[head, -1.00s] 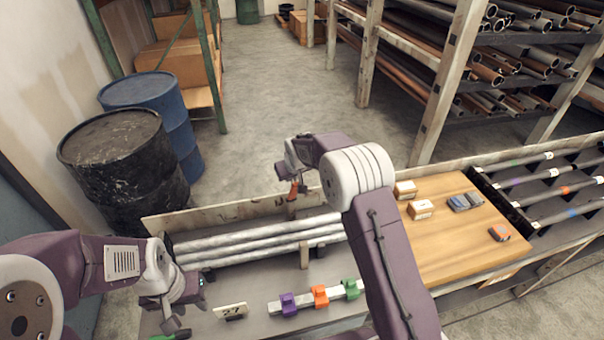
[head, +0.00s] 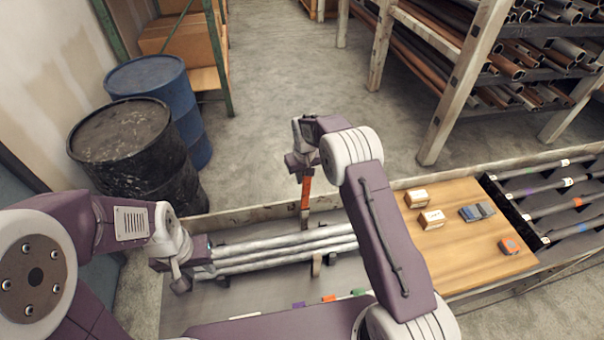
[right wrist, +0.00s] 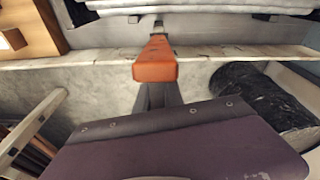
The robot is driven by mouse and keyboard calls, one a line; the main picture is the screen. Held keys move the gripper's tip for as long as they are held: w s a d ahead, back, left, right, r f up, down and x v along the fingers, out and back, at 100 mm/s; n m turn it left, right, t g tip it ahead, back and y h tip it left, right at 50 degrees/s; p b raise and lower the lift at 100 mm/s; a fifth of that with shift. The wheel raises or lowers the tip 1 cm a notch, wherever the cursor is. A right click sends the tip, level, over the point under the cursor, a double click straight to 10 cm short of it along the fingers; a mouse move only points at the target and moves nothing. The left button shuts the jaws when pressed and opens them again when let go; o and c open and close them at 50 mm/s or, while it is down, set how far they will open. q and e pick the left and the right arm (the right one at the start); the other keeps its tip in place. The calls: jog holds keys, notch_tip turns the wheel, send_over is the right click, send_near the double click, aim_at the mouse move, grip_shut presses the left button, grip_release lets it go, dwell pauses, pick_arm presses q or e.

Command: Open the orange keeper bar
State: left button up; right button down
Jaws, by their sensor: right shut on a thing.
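The orange keeper bar (head: 306,190) stands nearly upright at the far side of the pipe rack, on a post behind the pipes. My right gripper (head: 304,170) is shut on its upper end. In the right wrist view the bar (right wrist: 156,60) runs away from my right gripper (right wrist: 158,92) toward its post. Grey pipes (head: 285,248) lie side by side in the rack, below and in front of the bar. My left gripper (head: 184,272) is by the left ends of the pipes; its fingers are too unclear to tell open from shut.
A wooden board (head: 455,235) with small boxes and an orange tape measure (head: 510,246) lies to the right. A low wall (head: 240,217) runs behind the pipes. Black (head: 130,150) and blue (head: 155,85) drums stand beyond it. My right arm crosses the bench's middle.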

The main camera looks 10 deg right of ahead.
jog(key=c, duration=1.5)
grip_release()
jog(key=shift+d, duration=0.15)
jog(key=r, duration=0.3)
jog(key=s+r+b, duration=0.1)
jog(key=r, duration=0.2)
jog(key=r+b, duration=0.1)
jog(key=r, duration=0.2)
jog(key=shift+s, duration=0.35)
jog(key=shift+f, duration=0.1)
